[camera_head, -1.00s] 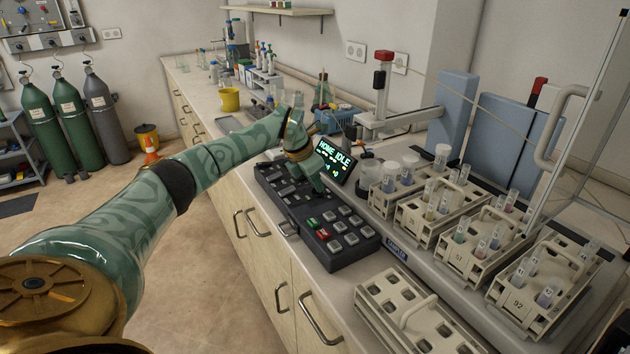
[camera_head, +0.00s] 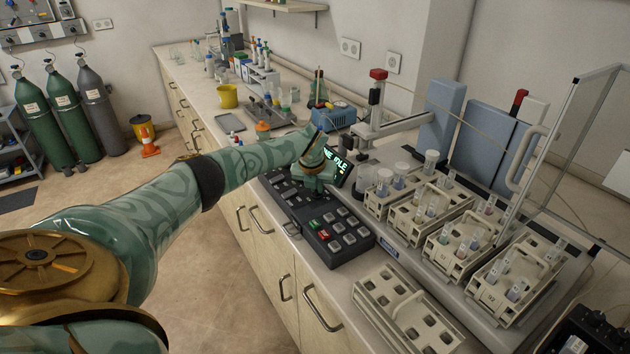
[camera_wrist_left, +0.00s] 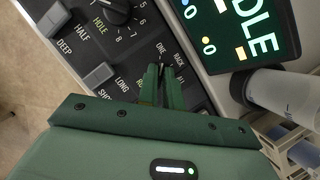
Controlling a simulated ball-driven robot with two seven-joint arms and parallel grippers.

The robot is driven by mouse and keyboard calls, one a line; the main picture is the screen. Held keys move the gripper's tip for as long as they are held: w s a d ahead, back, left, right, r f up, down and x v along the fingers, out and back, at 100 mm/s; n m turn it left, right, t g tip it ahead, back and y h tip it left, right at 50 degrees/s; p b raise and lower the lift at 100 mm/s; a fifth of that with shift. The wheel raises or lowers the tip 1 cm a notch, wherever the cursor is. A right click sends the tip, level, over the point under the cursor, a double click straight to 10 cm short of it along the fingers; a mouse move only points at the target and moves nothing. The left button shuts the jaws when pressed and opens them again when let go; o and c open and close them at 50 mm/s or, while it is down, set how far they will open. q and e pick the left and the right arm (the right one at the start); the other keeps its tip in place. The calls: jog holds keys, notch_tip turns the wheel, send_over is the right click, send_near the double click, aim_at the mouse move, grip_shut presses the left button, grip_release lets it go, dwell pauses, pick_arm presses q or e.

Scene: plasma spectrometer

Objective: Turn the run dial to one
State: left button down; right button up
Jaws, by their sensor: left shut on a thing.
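The black control panel (camera_head: 345,252) lies on the bench, with rows of grey keys and one green and one red key. My left gripper (camera_head: 318,189) points down onto its far part, beside the screen (camera_head: 340,164). In the left wrist view the green fingers (camera_wrist_left: 162,82) are close together, shut on the run dial among the labels ONE, RACK and one like ALL. The dial itself is almost wholly hidden by the fingers, so its pointer cannot be read. The HOLE dial (camera_wrist_left: 121,9) is to the upper left there. My right gripper is not in view.
The lit screen stands close behind the gripper. Racks of tubes (camera_head: 440,236) stand to the right on the sampler, under an arm with a red-topped post (camera_head: 377,92). An empty rack (camera_head: 408,308) lies in front. A yellow beaker (camera_head: 228,96) stands farther back.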

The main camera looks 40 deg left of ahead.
pick_arm(q)
jog(key=shift+n+y+p, duration=0.3)
jog(key=shift+n, duration=0.3)
jog(key=c, duration=1.6)
grip_release()
jog(key=shift+o, duration=0.2)
jog(key=p+v, duration=0.4)
jog(key=v, duration=1.2)
jog(key=shift+r, duration=0.1)
